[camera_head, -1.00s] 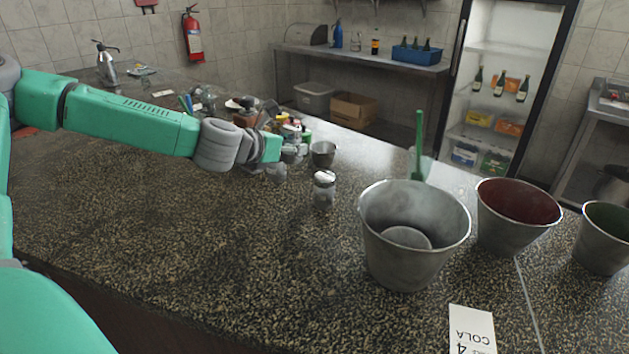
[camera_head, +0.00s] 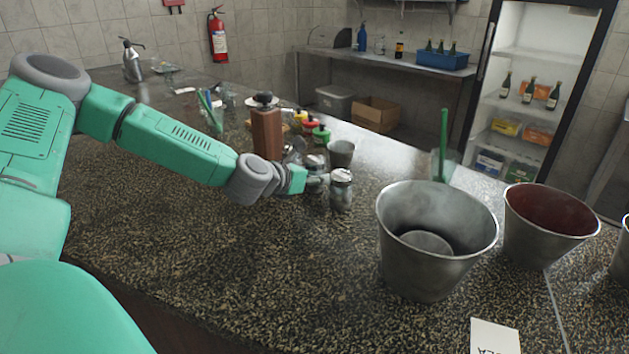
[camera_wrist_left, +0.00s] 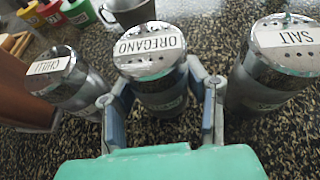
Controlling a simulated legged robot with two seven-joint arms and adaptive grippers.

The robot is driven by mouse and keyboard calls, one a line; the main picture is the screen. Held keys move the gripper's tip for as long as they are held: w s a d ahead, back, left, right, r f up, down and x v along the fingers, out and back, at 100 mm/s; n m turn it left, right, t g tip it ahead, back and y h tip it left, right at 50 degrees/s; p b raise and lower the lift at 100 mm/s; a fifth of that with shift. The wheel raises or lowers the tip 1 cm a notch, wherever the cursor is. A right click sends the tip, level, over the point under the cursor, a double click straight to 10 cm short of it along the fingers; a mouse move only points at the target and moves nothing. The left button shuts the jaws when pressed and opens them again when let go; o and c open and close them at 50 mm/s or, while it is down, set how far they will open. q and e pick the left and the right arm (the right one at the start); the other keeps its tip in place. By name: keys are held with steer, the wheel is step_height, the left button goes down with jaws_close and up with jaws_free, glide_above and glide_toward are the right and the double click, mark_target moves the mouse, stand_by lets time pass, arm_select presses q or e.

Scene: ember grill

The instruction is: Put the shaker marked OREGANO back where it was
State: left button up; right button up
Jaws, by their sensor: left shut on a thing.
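The shaker marked OREGANO (camera_wrist_left: 152,65) has a shiny lid and stands upright between the two fingers of my left gripper (camera_wrist_left: 163,118) in the left wrist view. My left gripper is shut on it. In the head view the gripper (camera_head: 321,180) is low over the counter, beside the OREGANO shaker (camera_head: 315,163). The shaker marked SALT (camera_wrist_left: 283,65) is close on the right; in the head view it is the nearer shaker (camera_head: 341,192). The shaker marked CHILLI (camera_wrist_left: 70,80) is on the left. I cannot tell whether the OREGANO base touches the counter. My right gripper is out of view.
A wooden mill (camera_head: 266,135) stands left of the shakers, and a small metal cup (camera_head: 341,154) behind them. Large metal buckets (camera_head: 436,265) stand to the right. The front left counter (camera_head: 220,250) is clear.

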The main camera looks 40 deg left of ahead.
arm_select(q)
steer(key=shift+f, duration=0.2)
steer(key=o, duration=1)
steer(key=shift+c, duration=0.2)
steer(key=p+v, duration=0.1)
steer(key=v, duration=0.2)
steer(key=p+v, duration=0.2)
steer(key=v, duration=0.1)
steer(key=shift+w+r, duration=0.1)
steer(key=shift+r, duration=0.25)
steer(key=p+v, duration=0.4)
steer(key=p, duration=0.2)
steer(key=shift+s+p, duration=0.3)
steer(key=shift+s+r+p, duration=0.1)
steer(key=shift+s+p, duration=0.65)
steer(key=shift+p, duration=0.2)
